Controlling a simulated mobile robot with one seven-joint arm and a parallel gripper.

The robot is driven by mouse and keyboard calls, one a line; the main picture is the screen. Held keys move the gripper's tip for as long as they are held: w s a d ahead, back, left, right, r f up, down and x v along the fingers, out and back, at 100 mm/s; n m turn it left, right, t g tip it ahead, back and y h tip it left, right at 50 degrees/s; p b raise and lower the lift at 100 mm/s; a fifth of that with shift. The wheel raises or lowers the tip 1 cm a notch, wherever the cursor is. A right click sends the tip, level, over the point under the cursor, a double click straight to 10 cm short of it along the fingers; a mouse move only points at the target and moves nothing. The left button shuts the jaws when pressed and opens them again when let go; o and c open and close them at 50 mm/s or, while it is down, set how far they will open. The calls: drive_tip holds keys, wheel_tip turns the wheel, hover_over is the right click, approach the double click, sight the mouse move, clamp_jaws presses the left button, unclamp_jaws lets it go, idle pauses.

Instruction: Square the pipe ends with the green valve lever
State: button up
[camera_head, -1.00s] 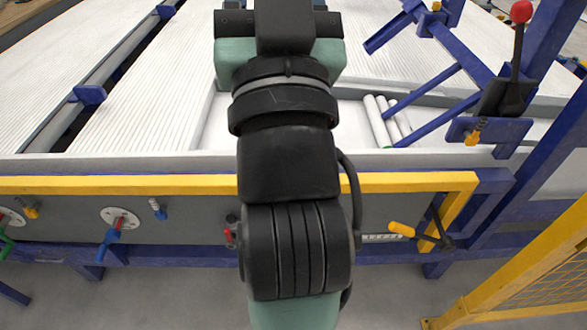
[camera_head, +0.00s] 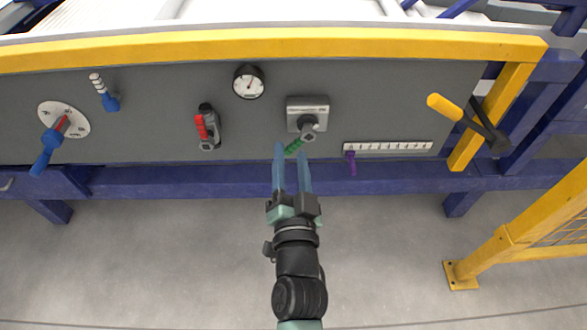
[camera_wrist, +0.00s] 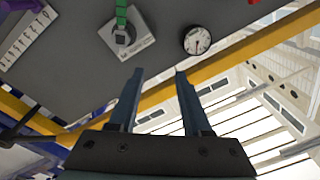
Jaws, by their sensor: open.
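The green valve lever (camera_head: 294,146) sits on a grey square plate (camera_head: 307,105) on the dark panel. It slants down and left from its round hub. In the wrist view the green lever (camera_wrist: 121,14) shows at the top, cut by the frame edge. My gripper (camera_head: 290,150) is open, its two blue fingers pointing at the panel. The pipe ends are not clearly visible.
On the panel are a round gauge (camera_head: 249,82), a red-handled switch (camera_head: 206,127), a blue-handled dial (camera_head: 62,120) and a scale with a purple pointer (camera_head: 351,162). A yellow-handled crank (camera_head: 460,114) sticks out at right. A yellow rail (camera_head: 270,44) runs above.

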drive_tip(key=m+b, duration=0.1)
drive_tip(key=b, duration=0.1)
approach(294, 149)
drive_tip(key=shift+g+h, duration=0.3)
drive_tip(key=shift+g, duration=0.1)
drive_tip(key=w, duration=1)
drive_tip(key=shift+w+a+r, duration=0.2)
drive_tip(key=shift+r, duration=0.15)
clamp_jaws()
idle(0.5)
